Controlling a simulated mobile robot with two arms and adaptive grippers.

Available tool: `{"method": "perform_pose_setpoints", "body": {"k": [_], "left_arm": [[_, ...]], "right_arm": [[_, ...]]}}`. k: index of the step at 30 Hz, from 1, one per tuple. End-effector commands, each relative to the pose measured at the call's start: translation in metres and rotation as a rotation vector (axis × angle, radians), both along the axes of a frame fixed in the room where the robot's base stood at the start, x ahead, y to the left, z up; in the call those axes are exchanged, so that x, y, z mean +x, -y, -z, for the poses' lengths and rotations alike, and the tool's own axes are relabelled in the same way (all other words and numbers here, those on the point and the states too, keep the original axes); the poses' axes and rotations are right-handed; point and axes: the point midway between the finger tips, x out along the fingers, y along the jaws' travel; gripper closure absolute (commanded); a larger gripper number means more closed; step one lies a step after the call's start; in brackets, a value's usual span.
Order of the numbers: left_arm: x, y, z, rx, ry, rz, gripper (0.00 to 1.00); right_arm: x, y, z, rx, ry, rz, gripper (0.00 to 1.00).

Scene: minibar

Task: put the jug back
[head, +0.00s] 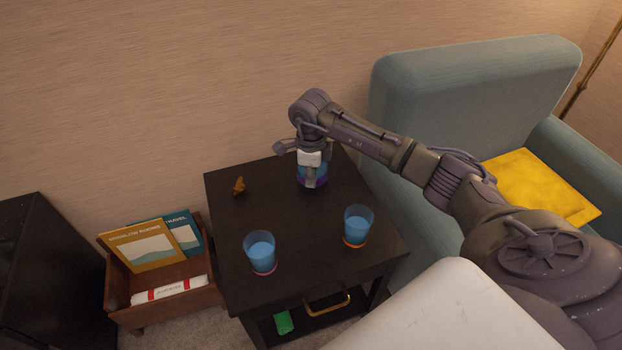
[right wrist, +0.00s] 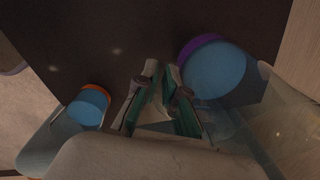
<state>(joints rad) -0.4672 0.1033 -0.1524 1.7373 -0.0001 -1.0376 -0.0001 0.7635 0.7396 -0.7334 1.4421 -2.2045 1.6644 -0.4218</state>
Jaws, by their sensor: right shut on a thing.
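The jug (head: 322,170), clear with blue liquid, is upright at the back of the dark side table (head: 222,205), partly hidden behind my right gripper (head: 310,176). A purple ring (head: 312,185) shows at its base; I cannot tell whether this is a coaster or part of the jug. In the right wrist view the jug (right wrist: 215,70) is just right of my fingers (right wrist: 160,98). My right gripper is shut on the jug, seemingly at its handle, which is mostly hidden. My left gripper is not in view.
Two glasses of blue liquid stand at the front, one on a pinkish base (head: 261,254) and one on an orange base (head: 356,228). A small brown figurine (head: 239,187) is at the back left. A teal armchair (head: 440,90) is close on the right, a book crate (head: 165,308) on the left.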

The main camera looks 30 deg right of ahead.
Motion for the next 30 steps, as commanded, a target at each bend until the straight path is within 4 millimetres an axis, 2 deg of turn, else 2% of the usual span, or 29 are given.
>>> {"method": "perform_pose_setpoints", "body": {"k": [4, 13, 14, 18, 26, 30], "left_arm": [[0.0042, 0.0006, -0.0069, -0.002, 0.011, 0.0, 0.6], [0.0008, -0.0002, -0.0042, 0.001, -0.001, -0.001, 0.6], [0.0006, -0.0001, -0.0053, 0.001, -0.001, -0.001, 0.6], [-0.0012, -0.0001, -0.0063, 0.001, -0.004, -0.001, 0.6], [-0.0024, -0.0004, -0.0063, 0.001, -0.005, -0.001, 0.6], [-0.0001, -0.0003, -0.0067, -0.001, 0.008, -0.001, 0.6]], "right_arm": [[0.0016, -0.0002, 0.0041, 0.002, 0.007, 0.001, 1.0], [0.0014, 0.0, 0.0062, 0.001, 0.006, 0.0, 1.0], [0.0002, -0.0001, 0.0076, 0.001, 0.002, 0.0, 0.88], [0.0003, -0.0001, 0.0074, 0.001, 0.002, 0.0, 0.66], [0.0003, 0.0, 0.0069, 0.001, 0.002, 0.0, 0.66], [0.0009, 0.0002, -0.0019, 0.0, 0.006, 0.0, 0.66]]}}
